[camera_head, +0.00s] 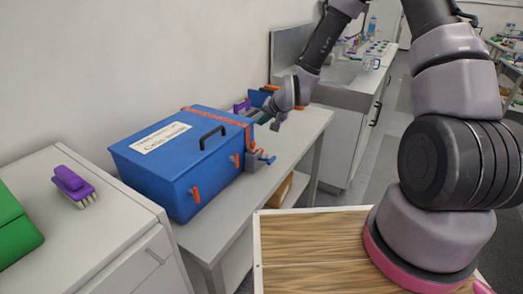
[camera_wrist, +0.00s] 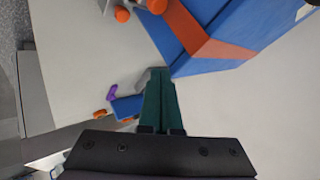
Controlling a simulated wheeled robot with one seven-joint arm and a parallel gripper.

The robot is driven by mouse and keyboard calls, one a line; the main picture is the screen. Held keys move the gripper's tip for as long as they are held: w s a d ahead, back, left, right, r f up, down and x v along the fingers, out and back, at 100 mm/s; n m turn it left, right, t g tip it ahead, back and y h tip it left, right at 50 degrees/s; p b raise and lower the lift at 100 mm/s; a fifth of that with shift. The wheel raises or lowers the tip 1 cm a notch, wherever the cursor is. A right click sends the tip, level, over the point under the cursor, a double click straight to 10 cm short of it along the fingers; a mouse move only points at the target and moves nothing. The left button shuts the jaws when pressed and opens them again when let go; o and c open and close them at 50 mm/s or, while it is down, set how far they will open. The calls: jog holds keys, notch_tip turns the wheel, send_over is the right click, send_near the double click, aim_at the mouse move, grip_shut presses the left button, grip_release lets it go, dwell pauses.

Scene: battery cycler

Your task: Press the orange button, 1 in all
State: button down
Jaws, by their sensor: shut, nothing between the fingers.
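My gripper (camera_head: 266,118) is at the far right end of the blue box (camera_head: 180,160) in the head view. Its green fingers also show in the wrist view (camera_wrist: 160,78), shut and empty, with the tips close to the corner of the blue box (camera_wrist: 225,25); I cannot tell whether they touch it. Two orange round ends (camera_wrist: 122,14) show at the top of the wrist view. A small orange part (camera_wrist: 100,114) shows left of the fingers, beside a purple and blue piece (camera_wrist: 122,106). I cannot tell which of these orange parts is the button.
The box has a black handle, orange latches and a white label, and stands on a grey bench (camera_head: 290,140) against the wall. A purple brush (camera_head: 72,184) lies on a cabinet at the left. A sink counter (camera_head: 350,75) is behind.

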jog(key=shift+f, duration=4.4)
jog(key=shift+f, duration=0.4)
jog(key=shift+f, duration=0.5)
jog(key=shift+r, duration=0.95)
jog(key=shift+r, duration=2.5)
